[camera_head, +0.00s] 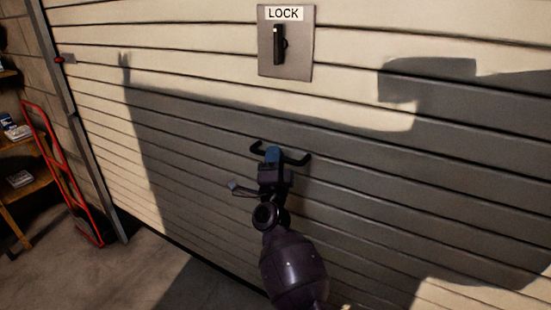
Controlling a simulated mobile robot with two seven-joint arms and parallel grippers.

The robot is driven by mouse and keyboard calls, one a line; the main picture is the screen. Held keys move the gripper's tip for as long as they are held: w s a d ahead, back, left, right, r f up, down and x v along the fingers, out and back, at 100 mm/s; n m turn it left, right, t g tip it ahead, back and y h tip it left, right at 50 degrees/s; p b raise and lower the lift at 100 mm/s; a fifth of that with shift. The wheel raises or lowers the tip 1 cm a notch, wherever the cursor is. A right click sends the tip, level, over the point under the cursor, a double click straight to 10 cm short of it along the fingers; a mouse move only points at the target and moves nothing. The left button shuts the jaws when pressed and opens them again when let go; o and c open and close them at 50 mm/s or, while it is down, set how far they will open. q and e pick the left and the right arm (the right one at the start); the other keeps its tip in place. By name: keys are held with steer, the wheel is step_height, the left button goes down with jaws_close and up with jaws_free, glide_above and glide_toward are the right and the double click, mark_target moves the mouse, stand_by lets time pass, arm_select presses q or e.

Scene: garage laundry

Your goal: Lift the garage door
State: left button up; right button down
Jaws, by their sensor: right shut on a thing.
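The garage door (180,130) is a wall of pale horizontal slats that fills most of the head view. Its lower edge meets the floor at the lower left. A dark handle (299,161) is fixed on the slats near the middle. My right gripper (272,155) reaches up from the bottom and is shut on the handle's middle, hiding that part. A grey lock plate (297,64) marked "LOCK" with a dark upright lever (278,45) sits above the handle. My left gripper is not in view.
A red hand truck (62,170) stands at the left, beside a wooden shelf (22,185) with small items. A grey door rail (80,125) runs down the left side. Concrete floor (130,265) is clear at the lower left. Shadows fall across the door.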

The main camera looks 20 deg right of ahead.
steer(key=shift+r, duration=0.1)
steer(key=c, duration=1.1)
jaws_free()
steer(key=shift+s+a+f, duration=0.15)
steer(key=shift+s+f, duration=0.15)
steer(key=shift+f, duration=0.05)
steer(key=v, duration=1)
steer(key=shift+b, duration=0.45)
steer(key=shift+r, duration=0.1)
